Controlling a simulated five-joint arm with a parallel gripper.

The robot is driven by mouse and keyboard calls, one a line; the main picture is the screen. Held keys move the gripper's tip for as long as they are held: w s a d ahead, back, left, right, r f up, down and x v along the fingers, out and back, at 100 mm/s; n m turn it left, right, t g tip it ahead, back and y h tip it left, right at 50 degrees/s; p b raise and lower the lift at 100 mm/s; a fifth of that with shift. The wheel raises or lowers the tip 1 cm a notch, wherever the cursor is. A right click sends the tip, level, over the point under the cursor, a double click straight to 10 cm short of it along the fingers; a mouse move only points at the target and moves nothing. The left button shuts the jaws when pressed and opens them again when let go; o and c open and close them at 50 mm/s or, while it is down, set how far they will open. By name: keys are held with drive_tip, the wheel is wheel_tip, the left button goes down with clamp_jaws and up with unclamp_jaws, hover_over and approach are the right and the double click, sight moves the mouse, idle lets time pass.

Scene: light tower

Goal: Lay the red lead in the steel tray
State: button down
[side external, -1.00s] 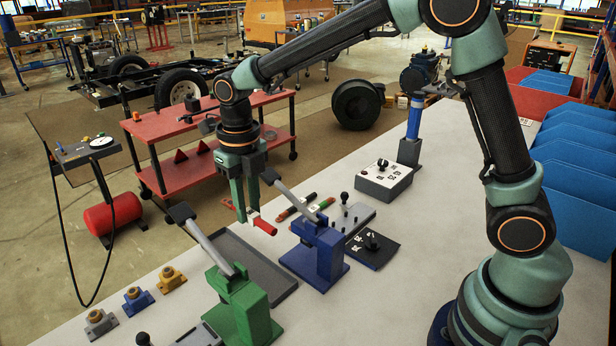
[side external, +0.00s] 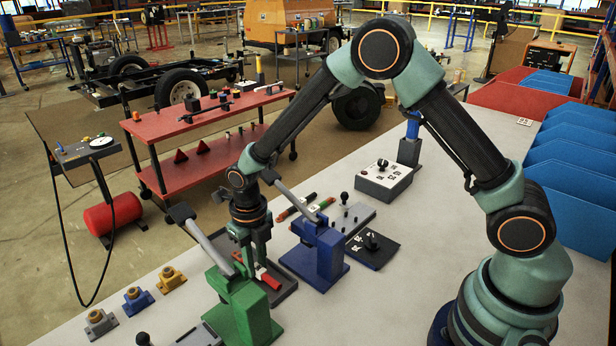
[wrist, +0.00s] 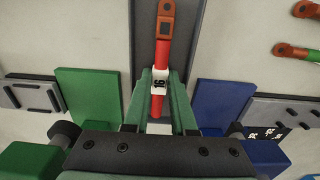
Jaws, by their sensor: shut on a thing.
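The red lead (side external: 268,279) is held by my gripper (side external: 254,270), over the steel tray (side external: 287,294) between the green and blue clamps. In the wrist view the red lead (wrist: 162,60) has a white label reading 16 and a copper lug. It lies lengthwise between the walls of the tray (wrist: 195,35). My gripper (wrist: 160,92) is shut on the lead near its label. I cannot tell if the lead touches the tray floor.
The green clamp (side external: 243,308) stands close to the left of my gripper and the blue clamp (side external: 318,258) to the right, both with raised handles. Two other leads (side external: 297,207) lie behind the blue clamp. A white switch box (side external: 383,181) stands farther back.

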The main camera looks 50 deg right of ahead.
drive_tip(key=c, duration=0.7)
unclamp_jaws()
drive_tip(key=shift+f, duration=0.1)
drive_tip(key=shift+c, duration=0.2)
